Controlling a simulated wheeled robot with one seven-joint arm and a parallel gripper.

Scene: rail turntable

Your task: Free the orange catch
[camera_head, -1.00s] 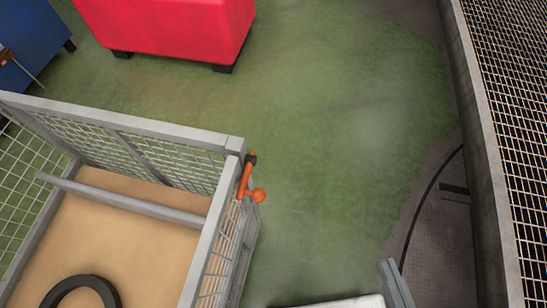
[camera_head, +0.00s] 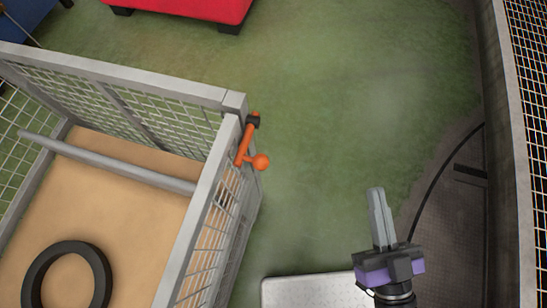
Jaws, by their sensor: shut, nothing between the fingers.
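The orange catch (camera_head: 247,144) is a bar with a round knob (camera_head: 261,162), mounted at the top corner of the grey mesh cage (camera_head: 234,103). Its upper end sits in a dark bracket on the corner post, and the knob sticks out to the right. My gripper (camera_head: 376,192) is at the lower right, with grey fingers and a purple and black body. Its fingers point up the picture and are shut with nothing between them. It is well to the right of the catch and apart from it.
A black ring (camera_head: 37,277) and a grey bar (camera_head: 110,163) are inside the tan-floored cage. A pale metal plate (camera_head: 310,292) lies at the bottom. A mesh-topped wall (camera_head: 508,150) runs along the right. A red block (camera_head: 190,8) stands at the top. Green floor between cage and wall is clear.

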